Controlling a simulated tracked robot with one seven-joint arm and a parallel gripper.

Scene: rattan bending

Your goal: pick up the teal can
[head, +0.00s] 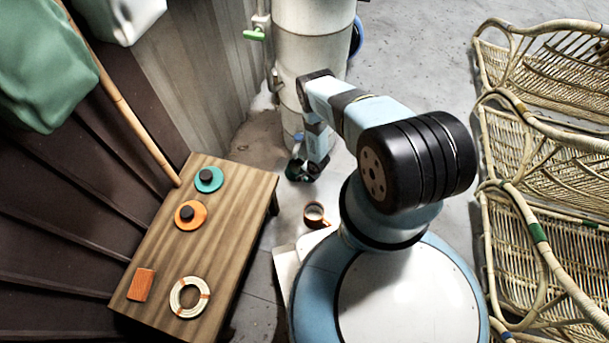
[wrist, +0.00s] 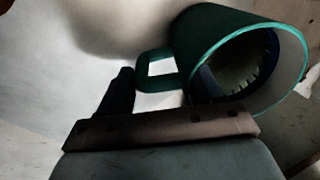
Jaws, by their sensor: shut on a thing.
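The teal can (wrist: 190,42) lies tilted in the wrist view, its open mouth facing the camera and its dark inside showing. A squarish teal handle (wrist: 148,68) stands out on its left side. My gripper (wrist: 160,92) is shut on the can; one dark finger shows left of the handle, and the other is hard to make out by the can's rim. In the head view my gripper (head: 300,172) hangs at the arm's end beyond the table, with a small part of the teal can (head: 292,173) showing beside it. How the fingers sit on the can is partly hidden.
A wooden table (head: 165,245) at left bears a teal disc (head: 209,179), an orange disc (head: 190,215), an orange block (head: 141,284) and a pale coil (head: 189,297). A brown mug (head: 315,214) stands near my base. A white column (head: 312,45) is behind; rattan seats (head: 545,150) line the right.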

